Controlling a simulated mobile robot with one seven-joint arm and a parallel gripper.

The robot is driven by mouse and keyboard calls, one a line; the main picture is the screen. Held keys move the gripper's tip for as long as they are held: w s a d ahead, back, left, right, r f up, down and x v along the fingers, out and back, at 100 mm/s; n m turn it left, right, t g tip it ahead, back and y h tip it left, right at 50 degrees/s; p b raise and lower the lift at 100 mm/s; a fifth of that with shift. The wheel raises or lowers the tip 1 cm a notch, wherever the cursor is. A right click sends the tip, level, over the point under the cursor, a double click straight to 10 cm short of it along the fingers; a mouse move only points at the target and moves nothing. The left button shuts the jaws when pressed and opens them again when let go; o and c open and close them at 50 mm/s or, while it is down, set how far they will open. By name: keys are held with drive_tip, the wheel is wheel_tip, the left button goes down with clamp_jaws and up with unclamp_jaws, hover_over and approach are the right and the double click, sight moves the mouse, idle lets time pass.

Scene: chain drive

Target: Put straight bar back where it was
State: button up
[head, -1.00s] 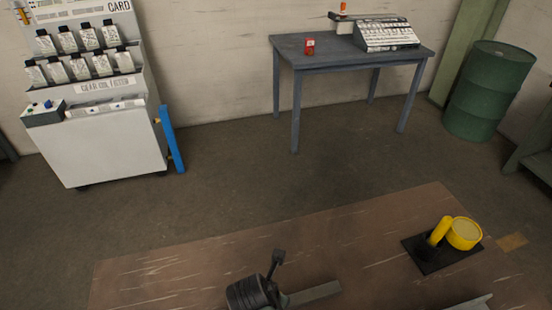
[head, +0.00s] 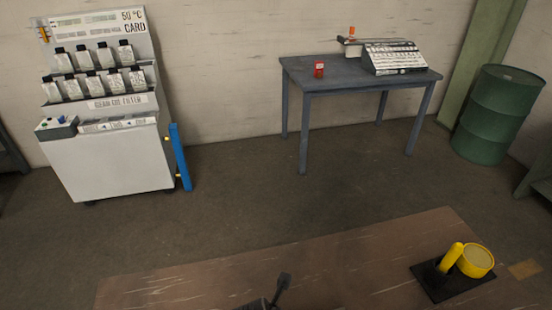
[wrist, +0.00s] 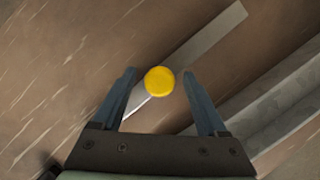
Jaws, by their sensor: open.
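A flat grey straight bar (wrist: 212,40) lies diagonally on the brown, scratched bench top (wrist: 60,60) in the wrist view. My gripper (wrist: 159,73) is open above it, with one finger on each side of a round yellow piece (wrist: 159,81). The yellow piece covers part of the bar. I cannot tell whether it rests on the bar or stands above it, or whether the fingers touch it. The bar's lower-left part is partly hidden by the left finger. In the head view the bar is out of the picture.
A thicker grey channel-like piece (wrist: 270,108) lies right of my gripper. On the bench, a black plate (head: 430,288) carries a yellow drum (head: 477,261) and a yellow rod (head: 452,257). A grey table (head: 340,82), green barrel (head: 497,115) and white cabinet (head: 108,165) stand beyond.

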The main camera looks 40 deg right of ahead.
drive_tip(key=v, duration=1.1)
drive_tip(key=w+a+r+m+t, duration=0.2)
drive_tip(key=w+r+m+t, duration=0.15)
drive_tip(key=w+r, duration=0.4)
drive_tip(key=w+a+r+m+t+h, duration=0.1)
drive_tip(key=w+a+r+m+t, duration=0.25)
drive_tip(key=r, duration=0.65)
drive_tip(key=w+a+r+m+t, duration=0.1)
drive_tip(key=w+r+m+t, duration=0.1)
drive_tip(key=w+r+t, duration=0.45)
drive_tip(key=a+r+m+t+y, duration=0.1)
drive_tip(key=a+r+m+t, duration=0.1)
drive_tip(key=r, duration=0.6)
drive_tip(key=a+r+m+t, duration=0.2)
drive_tip(key=a+r, duration=0.1)
drive_tip(key=r, duration=0.5)
drive_tip(key=s+a+r+m+t+y, duration=0.1)
drive_tip(key=s+a+r+m+t, duration=0.1)
drive_tip(key=r, duration=0.4)
drive_tip(key=s+a+r+m+t+y, duration=0.1)
drive_tip(key=s+a+r+m+t, duration=0.2)
drive_tip(key=r, duration=0.4)
drive_tip(key=s+a+r+m+t+y, duration=0.2)
drive_tip(key=s+a+r+t, duration=0.1)
drive_tip(key=s+r, duration=0.3)
drive_tip(key=shift+s+r+m+t, duration=0.25)
drive_tip(key=shift+r+m+t, duration=0.2)
drive_tip(key=shift+r, duration=0.15)
